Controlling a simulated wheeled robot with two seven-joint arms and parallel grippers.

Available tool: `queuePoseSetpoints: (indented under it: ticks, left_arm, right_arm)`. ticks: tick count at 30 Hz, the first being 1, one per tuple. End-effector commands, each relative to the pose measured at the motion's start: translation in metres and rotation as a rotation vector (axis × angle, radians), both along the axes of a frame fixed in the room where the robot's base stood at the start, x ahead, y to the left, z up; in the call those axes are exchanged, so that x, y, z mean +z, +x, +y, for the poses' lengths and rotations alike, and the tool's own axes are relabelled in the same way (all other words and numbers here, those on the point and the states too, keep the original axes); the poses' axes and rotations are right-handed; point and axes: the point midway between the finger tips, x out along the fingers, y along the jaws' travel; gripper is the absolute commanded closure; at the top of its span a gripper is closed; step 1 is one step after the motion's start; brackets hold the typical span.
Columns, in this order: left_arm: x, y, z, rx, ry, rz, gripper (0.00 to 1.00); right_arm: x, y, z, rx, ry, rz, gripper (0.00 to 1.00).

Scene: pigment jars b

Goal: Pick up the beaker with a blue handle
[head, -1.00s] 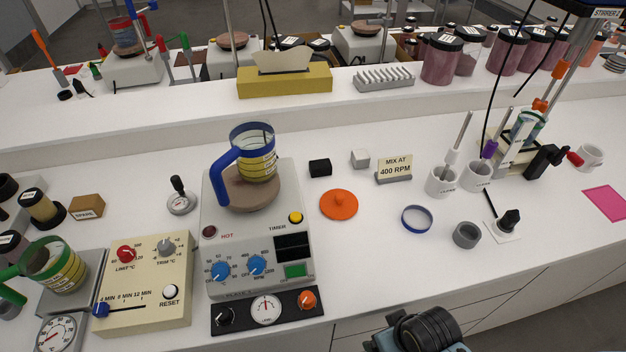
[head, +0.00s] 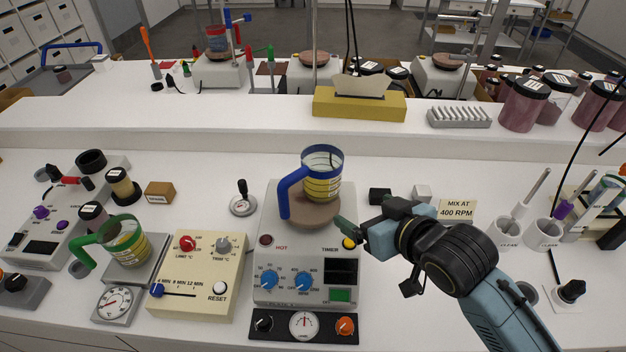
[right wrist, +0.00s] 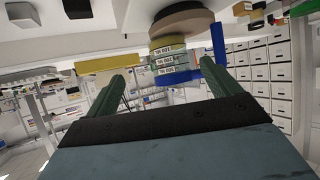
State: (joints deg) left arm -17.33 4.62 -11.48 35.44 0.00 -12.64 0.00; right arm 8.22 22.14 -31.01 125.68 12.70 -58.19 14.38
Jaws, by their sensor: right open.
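The beaker with a blue handle (head: 322,185) is clear with yellow bands and a blue rim. It stands upright on the round brown plate (head: 311,211) of the grey stirrer, its handle to the left. My right gripper (head: 350,230) is at the right of the plate, lower than the beaker and apart from it, and its fingers point left. In the right wrist view, which looks upside down, the beaker (right wrist: 174,62) shows ahead between the two open green fingers, with nothing held. My left gripper is not in view.
A beaker with a green handle (head: 124,241) stands at the left on a grey scale. A cream control box (head: 195,275) sits left of the stirrer (head: 305,262). A black block (head: 379,196) and a sign (head: 457,210) stand behind my right arm. A raised shelf runs behind.

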Motion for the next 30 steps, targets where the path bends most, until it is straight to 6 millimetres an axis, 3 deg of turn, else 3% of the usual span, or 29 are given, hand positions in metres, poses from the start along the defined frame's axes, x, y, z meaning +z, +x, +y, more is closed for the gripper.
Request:
queuePoseSetpoints:
  ticks: [3, 7, 19, 30]
  left_arm:
    - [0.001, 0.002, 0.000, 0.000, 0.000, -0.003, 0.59]
    - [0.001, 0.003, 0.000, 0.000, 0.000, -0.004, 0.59]
    - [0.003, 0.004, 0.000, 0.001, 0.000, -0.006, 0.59]
    - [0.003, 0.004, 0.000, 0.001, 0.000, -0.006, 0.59]
  right_arm:
    - [0.023, 0.015, 0.012, 0.044, 0.021, -0.066, 0.11]
    - [0.031, 0.023, 0.019, 0.065, 0.037, -0.090, 0.11]
    - [0.009, 0.070, 0.051, 0.066, 0.038, -0.093, 0.11]
    - [-0.001, 0.090, 0.063, 0.066, 0.038, -0.094, 0.11]
